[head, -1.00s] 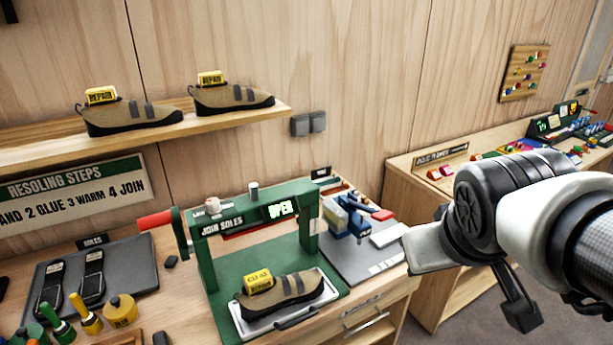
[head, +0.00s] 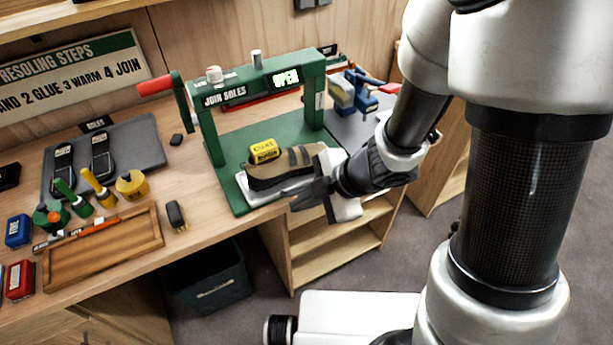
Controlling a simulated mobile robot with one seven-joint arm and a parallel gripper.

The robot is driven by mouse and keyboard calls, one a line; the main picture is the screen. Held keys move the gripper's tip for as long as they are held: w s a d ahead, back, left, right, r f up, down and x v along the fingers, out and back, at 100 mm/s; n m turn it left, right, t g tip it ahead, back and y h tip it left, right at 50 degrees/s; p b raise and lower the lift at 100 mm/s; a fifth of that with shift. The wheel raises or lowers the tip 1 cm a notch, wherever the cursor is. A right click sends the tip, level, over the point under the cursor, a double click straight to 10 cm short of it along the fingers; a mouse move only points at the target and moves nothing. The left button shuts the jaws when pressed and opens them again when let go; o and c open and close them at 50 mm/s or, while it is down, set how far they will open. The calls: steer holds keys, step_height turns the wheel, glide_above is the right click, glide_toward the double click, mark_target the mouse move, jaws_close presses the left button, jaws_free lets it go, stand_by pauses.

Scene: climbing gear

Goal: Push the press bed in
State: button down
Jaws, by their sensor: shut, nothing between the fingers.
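The green press (head: 207,140) stands on the bench, with a "JOIN SOLES" label, a lit "OPEN" display and a red-handled lever on its left. Its bed, a pale tray (head: 256,194), sits at the front of the green base (head: 228,160). A brown shoe (head: 283,168) with a yellow tag lies on the bed. My gripper (head: 296,201) is at the bed's front right edge, its fingers shut. It hides the bed's handle and the right part of the tray. I cannot tell whether the fingers touch the bed.
A dark mat (head: 128,150) with two soles lies left of the press. Glue pots, brushes and a wooden tray (head: 105,253) stand at the bench's front left. A blue clamp tool (head: 357,90) is right of the press. A dark bin (head: 208,280) is under the bench.

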mark_target(278, 197)
steer(key=shift+w+a+f+b, duration=0.3)
steer(key=shift+w+a+f, duration=0.95)
steer(key=shift+a, duration=0.2)
steer(key=shift+w+a+f+b, duration=0.3)
steer(key=shift+w+a+f, duration=0.85)
steer(key=shift+a+f, duration=0.25)
steer(key=shift+r, duration=0.1)
